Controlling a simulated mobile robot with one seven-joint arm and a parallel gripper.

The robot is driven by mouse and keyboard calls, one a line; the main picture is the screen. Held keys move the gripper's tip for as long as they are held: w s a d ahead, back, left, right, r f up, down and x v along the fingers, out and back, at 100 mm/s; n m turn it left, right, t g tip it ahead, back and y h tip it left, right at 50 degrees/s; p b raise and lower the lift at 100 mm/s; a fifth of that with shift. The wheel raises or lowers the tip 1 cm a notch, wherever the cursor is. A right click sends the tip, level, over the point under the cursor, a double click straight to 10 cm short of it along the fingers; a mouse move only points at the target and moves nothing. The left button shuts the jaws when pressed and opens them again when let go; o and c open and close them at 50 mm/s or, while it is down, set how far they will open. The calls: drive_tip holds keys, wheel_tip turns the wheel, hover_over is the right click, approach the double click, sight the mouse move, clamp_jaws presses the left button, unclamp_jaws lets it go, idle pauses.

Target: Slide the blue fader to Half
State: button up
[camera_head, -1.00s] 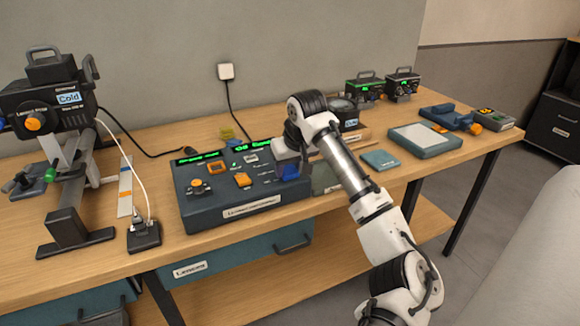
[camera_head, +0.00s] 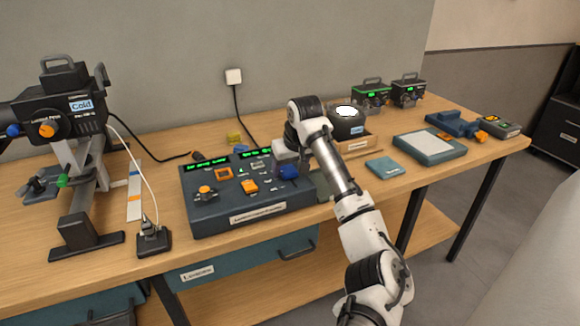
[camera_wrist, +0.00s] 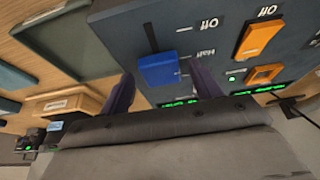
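The blue fader (camera_head: 289,172) is on the right part of the dark control console (camera_head: 255,219). In the wrist view the blue fader (camera_wrist: 158,70) has a block-shaped knob on a dark slot. The labels appear upside down: "Off" is higher in the picture and "Half" is beside the knob's upper part. My gripper (camera_wrist: 163,85) is open, with one dark finger on each side of the knob and small gaps showing. Whether the fingers touch it lower down cannot be told. In the head view my gripper (camera_head: 288,157) is over the console, its fingers largely hidden.
A teal pad (camera_head: 382,167) and a wooden box (camera_head: 357,146) stand right of the console. A lamp fixture (camera_head: 62,115) stands at the left. The bench front is mostly clear.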

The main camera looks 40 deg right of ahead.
drive_tip(key=b+v, duration=0.2)
drive_tip(key=v, duration=1.1)
drive_tip(key=shift+r+b, duration=0.3)
drive_tip(key=shift+r, duration=0.05)
drive_tip(key=shift+s, duration=0.1)
